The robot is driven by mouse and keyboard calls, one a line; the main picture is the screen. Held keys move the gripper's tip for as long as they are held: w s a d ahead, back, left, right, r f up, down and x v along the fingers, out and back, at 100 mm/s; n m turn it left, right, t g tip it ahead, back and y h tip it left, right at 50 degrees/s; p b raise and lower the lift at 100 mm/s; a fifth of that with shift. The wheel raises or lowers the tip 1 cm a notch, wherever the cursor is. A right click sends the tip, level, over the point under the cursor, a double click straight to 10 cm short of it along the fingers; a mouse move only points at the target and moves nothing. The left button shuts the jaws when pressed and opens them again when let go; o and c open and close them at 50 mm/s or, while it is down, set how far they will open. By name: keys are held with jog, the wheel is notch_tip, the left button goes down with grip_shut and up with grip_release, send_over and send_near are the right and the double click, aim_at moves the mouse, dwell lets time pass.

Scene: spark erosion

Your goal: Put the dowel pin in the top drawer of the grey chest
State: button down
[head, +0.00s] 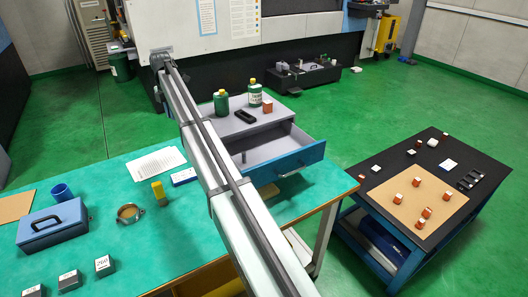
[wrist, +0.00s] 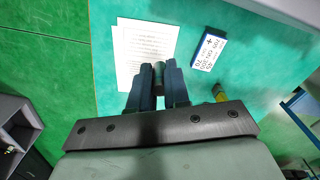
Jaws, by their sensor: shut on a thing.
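My gripper (wrist: 158,75) is shut on a short dark grey cylinder, the dowel pin (wrist: 159,72), held between its two blue-grey fingers in the wrist view. The pin is over or near the white paper sheet (wrist: 128,60); its height above the table is unclear. In the head view my arm crosses the middle, and I cannot make out the gripper or the pin. The grey chest (head: 233,106) stands behind the arm at the table's back right. Its drawer (head: 290,158), with a blue front, is pulled open to the front right.
Bottles (head: 255,94), a black tray and a small block stand on the chest. A blue-and-white card box (wrist: 208,48) and a yellow item (head: 158,191) lie near the paper. A blue-grey toolbox (head: 52,225) is at left. A dark cart (head: 378,180) stands right.

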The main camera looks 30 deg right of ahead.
jog(key=s+d+r, duration=0.1)
jog(key=s+d, duration=0.3)
jog(key=s+d+r, duration=0.1)
jog(key=s+d, duration=0.3)
jog(key=s, duration=0.1)
jog(key=s+d+r, duration=0.2)
jog(key=s+d, duration=0.2)
jog(key=s, duration=0.1)
jog(key=shift+d+r, duration=0.1)
jog(key=shift+d, duration=0.2)
send_over(267, 154)
jog(key=f, duration=0.2)
jog(key=shift+d+f, duration=0.1)
jog(key=shift+f, duration=4.9)
jog(key=shift+f, duration=0.15)
jog(key=c, duration=1.1)
grip_release()
notch_tip(267, 154, up, 12)
jog(key=shift+r, duration=0.2)
